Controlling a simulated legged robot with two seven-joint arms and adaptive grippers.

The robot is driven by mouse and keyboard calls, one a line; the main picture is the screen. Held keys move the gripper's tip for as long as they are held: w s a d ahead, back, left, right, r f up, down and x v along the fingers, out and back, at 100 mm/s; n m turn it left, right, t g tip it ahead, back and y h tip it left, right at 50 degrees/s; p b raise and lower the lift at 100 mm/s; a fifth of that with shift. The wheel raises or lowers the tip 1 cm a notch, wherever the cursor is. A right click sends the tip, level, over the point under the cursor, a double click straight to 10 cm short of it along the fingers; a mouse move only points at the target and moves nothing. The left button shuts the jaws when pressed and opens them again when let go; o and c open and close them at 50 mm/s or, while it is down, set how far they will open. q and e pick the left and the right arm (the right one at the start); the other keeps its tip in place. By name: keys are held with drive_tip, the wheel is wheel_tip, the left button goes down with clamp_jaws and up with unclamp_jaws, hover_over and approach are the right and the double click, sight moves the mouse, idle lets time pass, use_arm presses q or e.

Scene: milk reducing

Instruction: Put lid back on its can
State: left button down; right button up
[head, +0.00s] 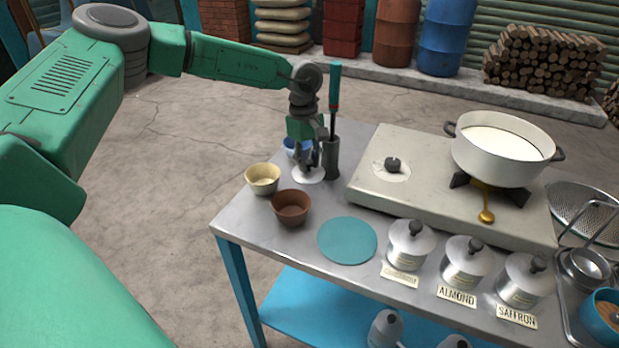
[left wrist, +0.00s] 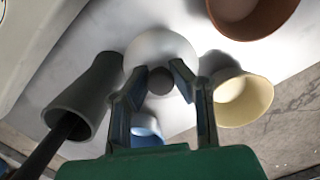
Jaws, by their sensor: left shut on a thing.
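A pale round lid (head: 299,177) with a dark knob is at the far left of the steel table, under my left gripper (head: 309,163). In the left wrist view the lid (left wrist: 160,46) shows with its knob (left wrist: 160,80) between my fingers, and the gripper is shut on it. Whether the lid touches the table is hard to tell. Three silver cans stand at the front right: a left one (head: 408,250), the almond one (head: 464,267) and the saffron one (head: 520,284). Each shows a dark knob on top. My right gripper is not in view.
A dark holder (head: 331,160) with a long-handled tool stands close beside the gripper. Blue (head: 290,146), yellow (head: 262,181) and brown (head: 291,209) bowls are nearby. A stove (head: 375,195) bears a milk pot (head: 500,160). A flat teal disc (head: 347,240) lies in front.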

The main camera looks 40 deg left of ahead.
sight(309, 176)
use_arm(q)
drive_tip(key=shift+d+f, duration=0.2)
drive_tip(key=shift+f, duration=0.3)
wheel_tip(309, 176, down, 3)
drive_tip(key=shift+d+f, duration=0.1)
drive_tip(key=shift+a+f, duration=0.1)
drive_tip(key=shift+a, duration=0.15)
drive_tip(key=c, duration=1.4)
unclamp_jaws()
drive_tip(key=shift+d, duration=0.15)
